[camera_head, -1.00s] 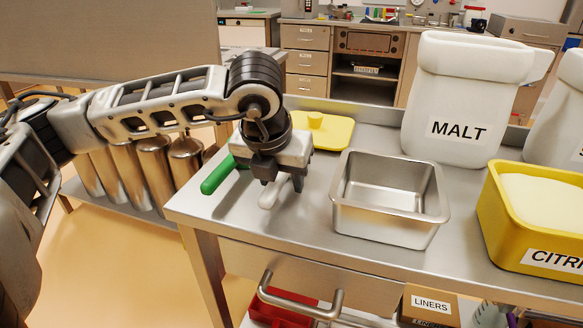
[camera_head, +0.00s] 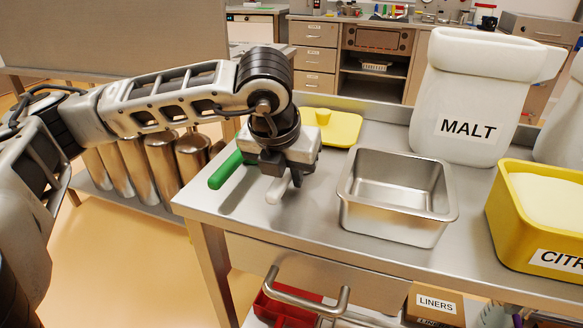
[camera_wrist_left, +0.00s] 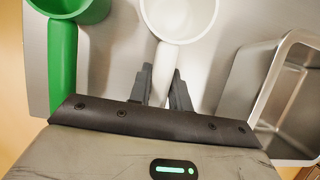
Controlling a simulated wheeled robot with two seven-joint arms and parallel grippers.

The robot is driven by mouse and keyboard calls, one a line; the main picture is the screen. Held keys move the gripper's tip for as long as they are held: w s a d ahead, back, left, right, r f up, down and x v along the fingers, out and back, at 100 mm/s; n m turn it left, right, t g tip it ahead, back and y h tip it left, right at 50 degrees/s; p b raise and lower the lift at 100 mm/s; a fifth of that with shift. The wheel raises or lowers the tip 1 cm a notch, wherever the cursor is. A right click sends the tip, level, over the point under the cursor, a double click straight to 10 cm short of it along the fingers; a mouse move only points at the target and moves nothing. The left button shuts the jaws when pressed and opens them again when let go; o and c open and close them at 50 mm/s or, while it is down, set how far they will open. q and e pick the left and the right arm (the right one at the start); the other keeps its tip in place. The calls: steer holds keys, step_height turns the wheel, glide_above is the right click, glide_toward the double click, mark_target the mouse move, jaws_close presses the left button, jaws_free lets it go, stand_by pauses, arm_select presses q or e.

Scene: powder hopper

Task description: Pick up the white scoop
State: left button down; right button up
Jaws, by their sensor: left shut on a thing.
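The white scoop shows its round bowl and handle (camera_wrist_left: 164,62) in the left wrist view. In the head view only the end of its handle (camera_head: 277,191) shows below my left gripper (camera_head: 286,176); the rest is hidden by the gripper. My left gripper is shut on the handle, one finger on each side of it, as the wrist view (camera_wrist_left: 164,92) shows. The scoop is over the steel table near its left end; I cannot tell whether it touches the top. My right gripper is not in view.
A green scoop (camera_head: 226,169) lies just left of my gripper. A steel pan (camera_head: 395,222) stands close on its right. A yellow lid (camera_head: 343,128) lies behind. A MALT bag (camera_head: 470,95) and a yellow CITRIC-type tub (camera_head: 510,225) stand further right.

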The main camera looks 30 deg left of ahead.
arm_select(q)
steer(key=r, duration=0.4)
steer(key=shift+s+d+r+p, duration=0.15)
steer(key=shift+d+r+p, duration=0.1)
steer(key=shift+p, duration=0.15)
steer(key=s+d+r, duration=0.3)
steer(key=s+r, duration=0.1)
steer(key=s, duration=0.2)
steer(key=s+d+r+p, duration=0.1)
steer(key=s+d+r, duration=0.2)
steer(key=s+r, duration=0.2)
steer(key=shift+s+d, duration=0.35)
